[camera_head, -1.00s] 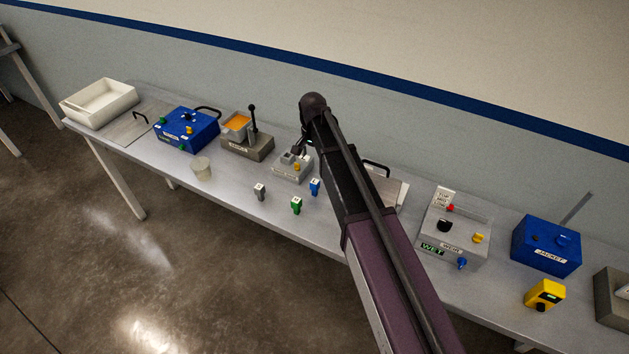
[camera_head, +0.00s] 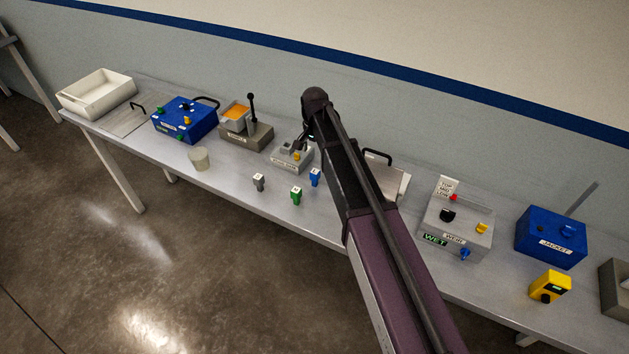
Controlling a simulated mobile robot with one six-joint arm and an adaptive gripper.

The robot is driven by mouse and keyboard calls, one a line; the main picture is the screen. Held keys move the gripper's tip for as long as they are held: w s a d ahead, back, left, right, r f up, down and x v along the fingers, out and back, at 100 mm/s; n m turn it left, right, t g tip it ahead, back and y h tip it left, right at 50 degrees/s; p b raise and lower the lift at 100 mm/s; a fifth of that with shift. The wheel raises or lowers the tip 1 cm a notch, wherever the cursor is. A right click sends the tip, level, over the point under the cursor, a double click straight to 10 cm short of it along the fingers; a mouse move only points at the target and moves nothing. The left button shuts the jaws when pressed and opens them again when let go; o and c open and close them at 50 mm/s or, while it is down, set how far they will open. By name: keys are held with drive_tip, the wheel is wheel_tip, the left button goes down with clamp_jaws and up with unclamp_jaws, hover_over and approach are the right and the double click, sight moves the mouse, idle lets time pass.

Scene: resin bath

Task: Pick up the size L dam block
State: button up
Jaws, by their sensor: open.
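Three small dam blocks stand apart near the table's front edge: a grey one (camera_head: 258,183), a green one (camera_head: 296,196) and a blue one (camera_head: 315,177). Each has a white top with a mark too small to read, so I cannot tell which is size L.
A pale cup (camera_head: 199,158) stands left of the blocks. Behind it are a blue box (camera_head: 184,120) and a grey unit with a lever (camera_head: 247,137). On the right are the weir box (camera_head: 455,226), blue jacket box (camera_head: 550,238) and yellow device (camera_head: 549,286). My arm hides part of the table.

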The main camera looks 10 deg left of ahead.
sight(315, 171)
drive_tip(key=shift+f+b, duration=2.55)
drive_tip(key=shift+f, duration=0.25)
drive_tip(key=shift+f, duration=0.15)
drive_tip(key=f+b, duration=0.3)
drive_tip(key=shift+s+d, duration=0.1)
drive_tip(key=shift+s, duration=0.2)
drive_tip(key=shift+f+b, duration=0.95)
drive_tip(key=shift+b, duration=0.15)
drive_tip(key=c, duration=1.1)
